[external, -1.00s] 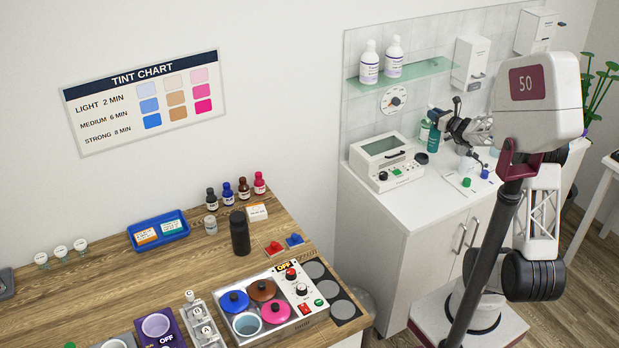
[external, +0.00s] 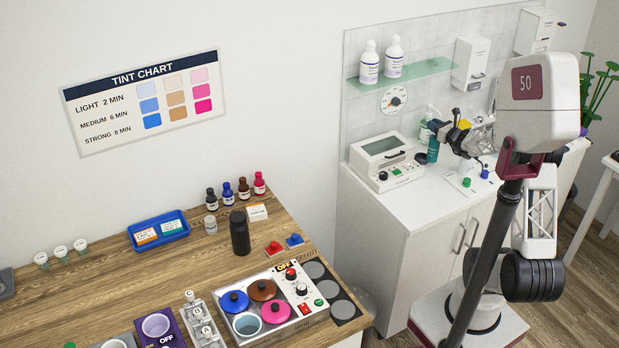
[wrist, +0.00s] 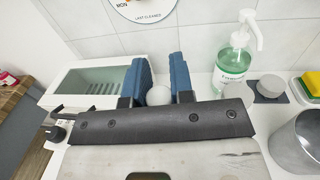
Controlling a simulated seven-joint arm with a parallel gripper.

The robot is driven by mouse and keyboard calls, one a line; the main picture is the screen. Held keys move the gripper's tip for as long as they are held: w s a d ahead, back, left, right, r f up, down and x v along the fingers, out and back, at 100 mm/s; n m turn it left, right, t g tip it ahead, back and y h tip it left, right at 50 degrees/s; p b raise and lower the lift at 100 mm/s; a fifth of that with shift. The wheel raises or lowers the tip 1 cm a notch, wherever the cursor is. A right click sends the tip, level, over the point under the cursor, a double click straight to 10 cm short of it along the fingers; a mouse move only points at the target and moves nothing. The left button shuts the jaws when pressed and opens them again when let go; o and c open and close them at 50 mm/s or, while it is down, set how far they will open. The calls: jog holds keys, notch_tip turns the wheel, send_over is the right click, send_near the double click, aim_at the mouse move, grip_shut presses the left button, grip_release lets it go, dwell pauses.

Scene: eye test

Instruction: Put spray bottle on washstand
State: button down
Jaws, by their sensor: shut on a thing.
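A teal bottle (external: 433,151), which I take as the spray bottle, is upright just below my gripper (external: 436,127) in the external view, over the back of the white washstand (external: 415,200). In the wrist view my gripper (wrist: 159,90) has its two blue fingers around a white rounded top (wrist: 158,96); the rest of that thing is hidden behind the gripper body. My gripper is shut on it. I cannot tell whether the bottle's base touches the washstand top.
A clear-green pump bottle (wrist: 234,66) stands right of the fingers, near a yellow sponge (wrist: 312,80) and a metal cylinder (wrist: 298,142). A white box-shaped device (external: 387,160) stands left on the washstand. The front washstand top is partly clear.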

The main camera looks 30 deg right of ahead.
jog(key=shift+f, duration=0.15)
jog(key=shift+f, duration=1.75)
jog(key=c, duration=1)
grip_release()
jog(key=shift+f, duration=0.15)
jog(key=shift+s+d+r, duration=0.1)
jog(key=shift+s+r, duration=0.1)
jog(key=shift+s, duration=0.3)
jog(key=s+r, duration=0.4)
jog(key=r, duration=0.3)
jog(key=shift+d, duration=0.2)
